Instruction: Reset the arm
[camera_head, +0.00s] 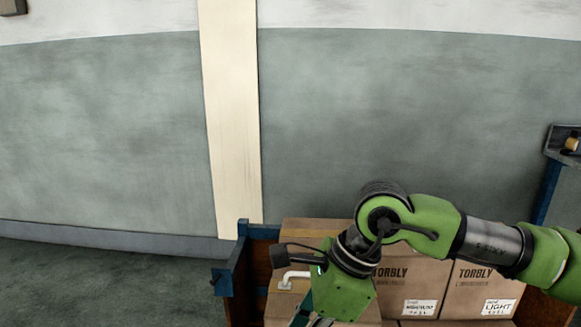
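My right arm (483,243) comes in from the right edge and bends down at a green and black joint. My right gripper (314,318) is at the bottom of the picture, in front of the cardboard boxes. Its fingertips are cut off by the lower edge, so I cannot see whether it is open or shut or whether it touches anything. A small white curved piece (290,277) shows just left of the wrist. My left gripper is not in view.
Cardboard boxes (485,295) marked TORBLY stand in a blue-framed crate (226,278) behind my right arm. A blue stand (549,180) is at the far right edge. A grey wall with a cream pillar (230,120) is behind. The floor at left is clear.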

